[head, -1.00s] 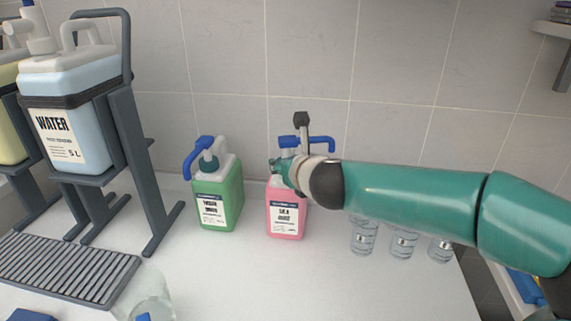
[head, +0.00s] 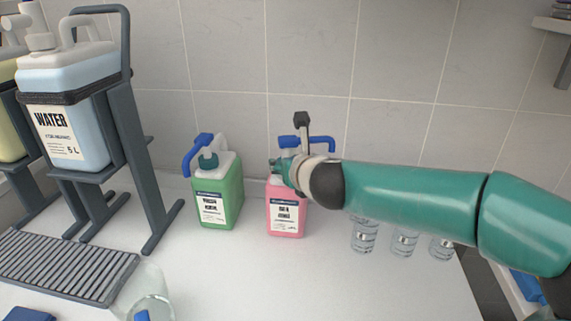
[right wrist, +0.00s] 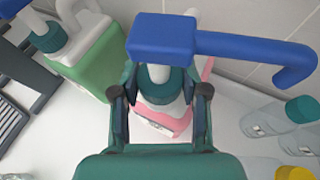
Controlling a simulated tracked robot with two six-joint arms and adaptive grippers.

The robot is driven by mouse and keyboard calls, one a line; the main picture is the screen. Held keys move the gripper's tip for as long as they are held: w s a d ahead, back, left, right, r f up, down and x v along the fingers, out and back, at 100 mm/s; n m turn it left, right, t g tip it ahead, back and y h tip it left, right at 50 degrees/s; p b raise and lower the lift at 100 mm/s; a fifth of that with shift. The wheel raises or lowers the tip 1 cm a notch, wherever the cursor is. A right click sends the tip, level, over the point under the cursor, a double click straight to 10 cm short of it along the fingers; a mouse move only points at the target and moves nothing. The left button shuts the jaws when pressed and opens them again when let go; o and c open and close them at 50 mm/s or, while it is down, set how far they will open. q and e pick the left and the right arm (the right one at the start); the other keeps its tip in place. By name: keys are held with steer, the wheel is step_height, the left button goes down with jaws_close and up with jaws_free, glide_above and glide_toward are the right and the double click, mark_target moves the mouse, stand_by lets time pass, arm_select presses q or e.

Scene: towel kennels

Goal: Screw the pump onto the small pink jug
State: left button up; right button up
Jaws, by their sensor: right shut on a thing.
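The small pink jug (head: 286,219) stands upright on the white counter, right of a green jug. The pump, with a blue head and spout (right wrist: 240,45), a pale stem and a teal collar (right wrist: 160,88), is upright over the jug's neck. My right gripper (right wrist: 160,100) is shut on the collar, one finger on each side. The spout points right in both views. In the head view the gripper and wrist (head: 300,172) cover the jug's top. The thread is hidden, so I cannot tell how far the collar sits down. My left gripper is not in view.
A green jug (head: 232,198) with its own blue pump stands close on the left. Several clear bottles (head: 365,236) stand on the right under my forearm. A dark rack holds a water canister (head: 82,120) at left. The front middle of the counter is clear.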

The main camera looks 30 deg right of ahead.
steer(key=shift+f, duration=0.25)
steer(key=o, duration=1.2)
steer(key=shift+s+r, duration=0.1)
steer(key=shift+v, duration=5.85)
